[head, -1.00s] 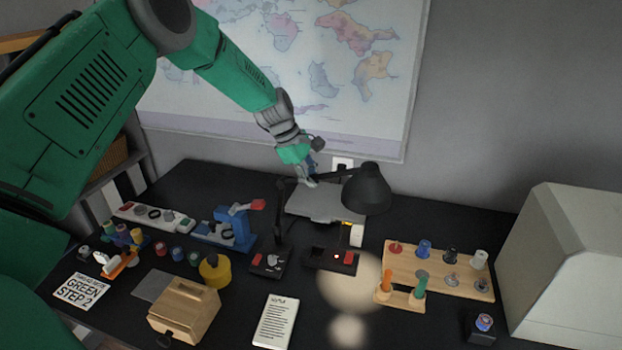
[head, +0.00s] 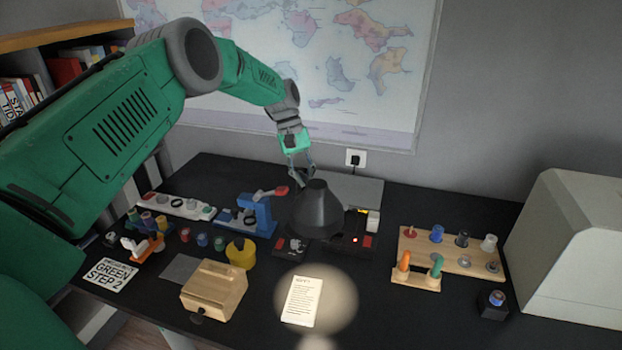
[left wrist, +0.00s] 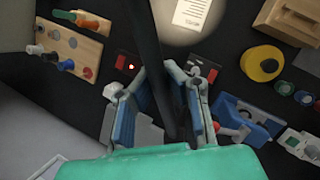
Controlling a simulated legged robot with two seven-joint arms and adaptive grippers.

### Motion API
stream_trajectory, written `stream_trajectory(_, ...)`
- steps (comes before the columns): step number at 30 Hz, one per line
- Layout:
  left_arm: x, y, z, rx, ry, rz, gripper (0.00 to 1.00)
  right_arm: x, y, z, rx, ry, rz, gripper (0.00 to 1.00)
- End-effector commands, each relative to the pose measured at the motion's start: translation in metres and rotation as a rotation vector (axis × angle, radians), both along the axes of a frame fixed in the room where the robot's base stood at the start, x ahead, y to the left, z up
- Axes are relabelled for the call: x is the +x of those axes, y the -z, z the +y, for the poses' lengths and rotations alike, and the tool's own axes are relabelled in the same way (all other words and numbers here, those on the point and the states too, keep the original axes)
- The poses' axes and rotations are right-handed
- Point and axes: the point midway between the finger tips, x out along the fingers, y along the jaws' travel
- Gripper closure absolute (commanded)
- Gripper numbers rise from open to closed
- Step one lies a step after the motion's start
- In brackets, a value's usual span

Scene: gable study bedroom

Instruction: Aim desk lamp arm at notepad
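The black desk lamp shade (head: 318,210) hangs over the middle of the desk. Its light falls as a bright round patch around the white notepad (head: 301,301), which lies within it. The notepad also shows in the left wrist view (left wrist: 193,12), partly cut off at the top. My left gripper (head: 301,172) is just behind the shade with its fingers spread apart. In the left wrist view the dark lamp arm (left wrist: 150,45) runs between the fingers of this gripper (left wrist: 160,75); contact is hard to tell. The shade hides most of the lamp arm in the head view. My right gripper is not in view.
A wooden box (head: 213,292) and a yellow round container (head: 241,253) stand left of the notepad. A wooden peg board (head: 455,258) and a large beige case (head: 570,260) are on the right. A blue stand (head: 260,215) is left of the shade.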

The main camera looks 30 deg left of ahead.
Motion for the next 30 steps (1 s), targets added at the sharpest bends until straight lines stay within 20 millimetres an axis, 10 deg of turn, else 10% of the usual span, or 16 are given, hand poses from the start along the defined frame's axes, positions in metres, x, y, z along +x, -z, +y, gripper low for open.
stream_trajectory(25, -0.0005, -0.0059, 0.0133, 0.010, 0.125, -0.022, 1.00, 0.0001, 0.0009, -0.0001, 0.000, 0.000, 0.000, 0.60)
stream_trajectory(27, -0.0003, -0.0061, 0.0131, 0.010, 0.125, -0.022, 0.71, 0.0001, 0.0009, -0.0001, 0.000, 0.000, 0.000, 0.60)
stream_trajectory(30, -0.0016, -0.0047, 0.0117, 0.007, 0.126, -0.018, 0.66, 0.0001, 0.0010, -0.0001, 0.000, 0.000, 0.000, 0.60)
